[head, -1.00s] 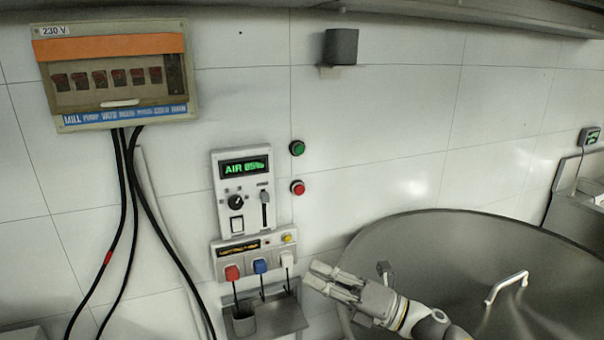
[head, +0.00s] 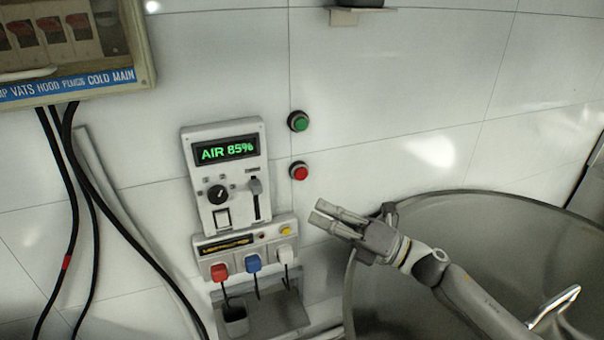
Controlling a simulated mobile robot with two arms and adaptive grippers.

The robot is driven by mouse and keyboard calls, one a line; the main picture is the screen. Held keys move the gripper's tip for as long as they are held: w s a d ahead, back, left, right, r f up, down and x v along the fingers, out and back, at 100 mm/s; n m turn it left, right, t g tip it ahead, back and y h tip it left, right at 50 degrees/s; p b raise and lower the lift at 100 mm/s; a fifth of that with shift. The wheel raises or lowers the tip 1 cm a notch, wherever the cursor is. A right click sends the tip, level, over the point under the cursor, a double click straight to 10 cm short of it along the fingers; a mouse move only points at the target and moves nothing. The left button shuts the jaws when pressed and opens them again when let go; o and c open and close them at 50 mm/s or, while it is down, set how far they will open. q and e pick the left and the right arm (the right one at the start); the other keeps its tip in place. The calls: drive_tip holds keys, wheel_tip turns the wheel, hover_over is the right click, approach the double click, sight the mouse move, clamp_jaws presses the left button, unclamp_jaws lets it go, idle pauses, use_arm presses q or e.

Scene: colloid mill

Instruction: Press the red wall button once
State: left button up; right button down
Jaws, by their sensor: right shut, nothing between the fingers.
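The red wall button (head: 299,171) is a small round button in a dark ring on the white tiled wall, straight below a green button (head: 298,121). My right gripper (head: 317,211) is in front of the wall, below and slightly right of the red button in the picture, and apart from it. Its fingers are together with nothing between them and point up and left. The red button is fully visible. My left gripper is not in view.
A control panel (head: 224,177) reading AIR 85% is left of the buttons, with a socket box (head: 210,249) and plugs below. A small shelf (head: 290,315) holds a cup. A large metal vat (head: 400,300) fills the lower right. Black cables hang from a breaker box (head: 140,60).

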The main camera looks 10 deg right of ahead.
sight(301, 174)
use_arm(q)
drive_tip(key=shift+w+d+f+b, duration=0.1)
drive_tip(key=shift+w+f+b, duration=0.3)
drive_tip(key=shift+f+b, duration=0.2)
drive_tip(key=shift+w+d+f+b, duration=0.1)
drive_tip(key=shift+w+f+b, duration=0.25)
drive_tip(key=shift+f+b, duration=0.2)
use_arm(e)
drive_tip(key=w+a, duration=0.1)
drive_tip(key=w, duration=0.8)
drive_tip(key=shift+a, duration=0.3)
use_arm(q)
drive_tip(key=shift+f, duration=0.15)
use_arm(e)
drive_tip(key=shift+w+f, duration=0.1)
drive_tip(key=shift+w, duration=0.1)
use_arm(q)
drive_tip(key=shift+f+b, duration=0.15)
drive_tip(key=shift+b, duration=0.15)
use_arm(e)
drive_tip(key=shift+w+a, duration=0.1)
drive_tip(key=shift+w, duration=0.15)
